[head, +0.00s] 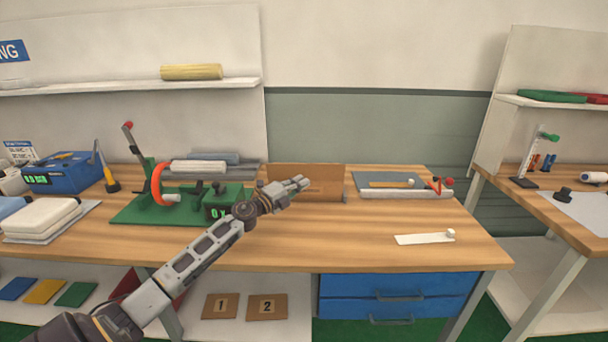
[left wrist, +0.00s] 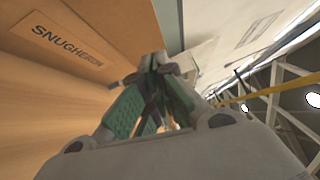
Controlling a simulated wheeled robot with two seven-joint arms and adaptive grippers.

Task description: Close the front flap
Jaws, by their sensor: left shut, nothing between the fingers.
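A brown cardboard box (head: 328,184) stands on the wooden workbench near its back edge, in the middle of the head view. My left gripper (head: 304,183) overlaps the box's front in that view; whether it touches the box cannot be told. In the left wrist view the box's panel (left wrist: 110,15) fills the upper left, with dark lettering starting "SNUGH". The fingers of my left gripper (left wrist: 160,62) are shut and empty beside it. I cannot clearly tell the front flap from the other panels. My right gripper is not in view.
On the workbench (head: 290,237), a green fixture (head: 140,210) with an orange ring stands left of the box. A grey mat (head: 376,179) and a metal bar tool lie right of it. A white strip (head: 420,239) lies front right. The bench front centre is bare.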

